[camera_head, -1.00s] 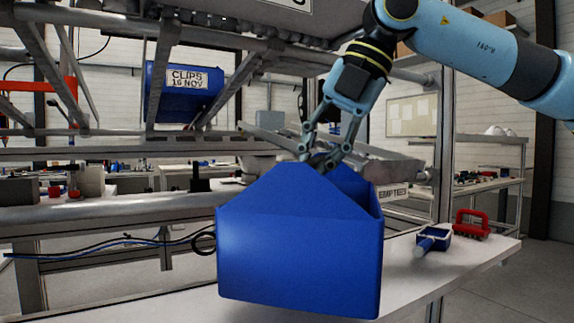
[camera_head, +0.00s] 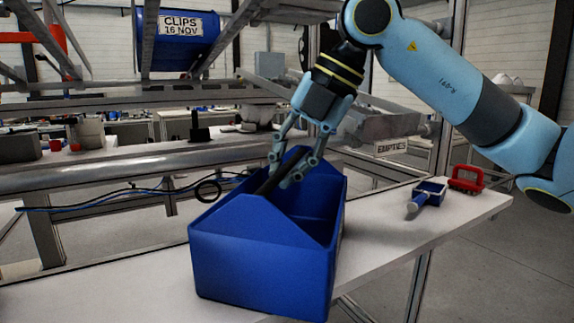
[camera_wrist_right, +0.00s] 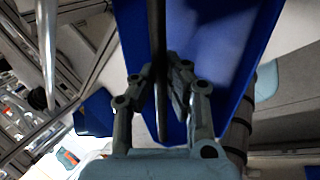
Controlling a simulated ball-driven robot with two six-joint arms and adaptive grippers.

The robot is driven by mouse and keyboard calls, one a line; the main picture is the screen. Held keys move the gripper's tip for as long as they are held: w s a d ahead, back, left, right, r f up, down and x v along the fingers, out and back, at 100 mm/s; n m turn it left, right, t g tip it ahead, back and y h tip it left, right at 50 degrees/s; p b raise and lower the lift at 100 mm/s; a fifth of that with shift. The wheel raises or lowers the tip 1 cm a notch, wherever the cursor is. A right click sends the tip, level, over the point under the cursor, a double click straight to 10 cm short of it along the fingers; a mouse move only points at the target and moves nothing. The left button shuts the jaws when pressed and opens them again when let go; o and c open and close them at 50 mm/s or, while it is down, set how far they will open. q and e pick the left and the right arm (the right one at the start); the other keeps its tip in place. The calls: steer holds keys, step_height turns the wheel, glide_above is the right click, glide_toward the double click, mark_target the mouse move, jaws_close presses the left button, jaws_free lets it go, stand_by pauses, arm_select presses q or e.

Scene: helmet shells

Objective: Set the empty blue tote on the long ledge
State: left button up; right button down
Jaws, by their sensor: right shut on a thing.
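The blue tote (camera_head: 262,255) is at the lower middle of the head view, with peaked ends and a dark handle bar. The part of its inside that shows is empty. My right gripper (camera_head: 279,178) comes down from above and is shut on the handle bar. In the right wrist view the bar (camera_wrist_right: 157,75) runs between the fingers, with blue tote walls (camera_wrist_right: 225,40) around it. The tote is over the white worktop (camera_head: 110,285); I cannot tell whether its base touches. A grey metal ledge behind carries an "EMPTIES" label (camera_head: 391,147). My left gripper does not show.
A small blue tray (camera_head: 430,189) and a red handled item (camera_head: 467,178) are on the worktop's right end. A blue "CLIPS" bin (camera_head: 178,50) sits on the rack behind. Black and blue cables (camera_head: 120,195) run at left. The worktop's left part is bare.

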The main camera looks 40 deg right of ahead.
steer(key=shift+f, duration=0.1)
steer(key=c, duration=1.4)
jaws_free()
steer(key=shift+c, duration=0.2)
